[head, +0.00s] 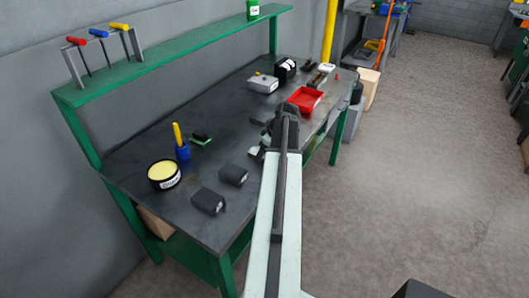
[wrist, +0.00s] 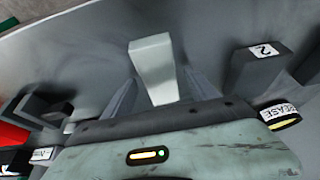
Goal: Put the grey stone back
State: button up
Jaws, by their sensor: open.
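A pale grey block, likely the grey stone (wrist: 153,62), stands in the wrist view between and just beyond the two fingers of my gripper (wrist: 158,84). The fingers are apart, one on each side of it. I cannot tell whether they touch it. In the head view my arm covers much of that part of the bench, and I cannot make out the stone there. The gripper hangs over the right front part of the dark bench top (head: 150,142).
Two dark blocks (head: 208,201) (head: 233,175) sit near the front edge, beside a yellow-topped tin (head: 164,175). A blue holder (head: 182,152) stands behind them. A red tray (head: 318,99) lies further along. A dark block marked 2 (wrist: 254,70) is right of my gripper.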

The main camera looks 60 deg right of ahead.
jog(key=p+v, duration=1)
jog(key=v, duration=0.2)
jog(key=w+a+g, duration=0.1)
jog(key=w+a, duration=0.6)
jog(key=a, duration=0.3)
jog(key=w+a+f+g+y, duration=0.1)
jog(key=w+a, duration=0.5)
jog(key=a, duration=0.3)
jog(key=w+a+g, duration=0.1)
jog(key=w+a, duration=0.6)
jog(key=a, duration=0.3)
jog(key=a+g+h, duration=0.1)
jog(key=a, duration=2.8)
jog(key=shift+w+a+f+g, duration=0.25)
jog(key=shift+w+f+g, duration=0.05)
jog(key=shift+w+f, duration=0.15)
